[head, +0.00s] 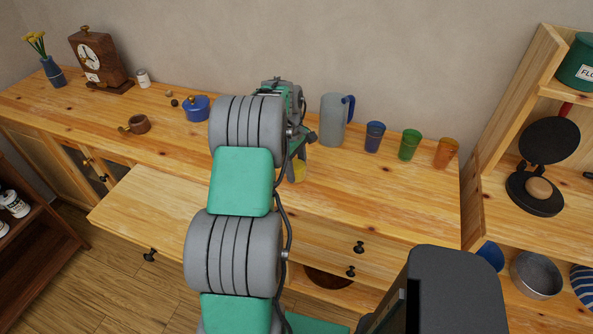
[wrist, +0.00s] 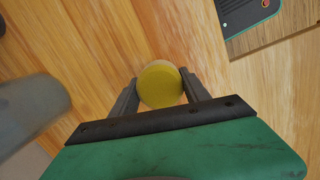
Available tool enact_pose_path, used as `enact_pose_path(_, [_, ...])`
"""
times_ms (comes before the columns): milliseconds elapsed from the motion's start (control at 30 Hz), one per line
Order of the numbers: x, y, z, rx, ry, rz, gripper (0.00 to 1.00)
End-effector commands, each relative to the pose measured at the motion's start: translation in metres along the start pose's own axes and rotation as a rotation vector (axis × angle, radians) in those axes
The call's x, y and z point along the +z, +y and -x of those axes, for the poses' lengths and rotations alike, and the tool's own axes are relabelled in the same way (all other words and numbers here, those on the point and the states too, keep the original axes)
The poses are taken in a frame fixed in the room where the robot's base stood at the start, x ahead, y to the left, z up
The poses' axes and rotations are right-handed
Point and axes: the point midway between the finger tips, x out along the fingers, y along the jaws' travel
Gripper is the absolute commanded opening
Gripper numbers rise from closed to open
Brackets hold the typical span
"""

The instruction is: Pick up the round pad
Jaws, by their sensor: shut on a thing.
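The round pad (wrist: 160,86) is a yellow disc with a paler edge behind it, seen in the wrist view between the two fingers. My gripper (wrist: 160,82) is shut on it, one finger against each side. In the head view a yellow bit of the pad (head: 299,172) shows beside my gripper (head: 294,172), over the wooden counter (head: 380,200); my arm hides most of that spot. I cannot tell whether the pad touches the counter or is just above it.
A grey pitcher (head: 333,122) with a blue handle stands close behind my gripper. Blue (head: 374,137), green (head: 409,145) and orange (head: 446,153) cups stand to its right. The counter's front right is clear.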

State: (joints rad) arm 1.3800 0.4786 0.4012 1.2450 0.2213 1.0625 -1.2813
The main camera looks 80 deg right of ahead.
Motion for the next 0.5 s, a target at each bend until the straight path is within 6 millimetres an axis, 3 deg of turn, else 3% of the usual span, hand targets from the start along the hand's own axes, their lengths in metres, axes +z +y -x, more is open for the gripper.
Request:
enact_pose_path(333, [0.000,0.000,0.004,0.001,0.001,0.000,0.15])
enact_pose_path(500, [0.002,0.001,0.025,0.005,0.002,0.000,0.15])
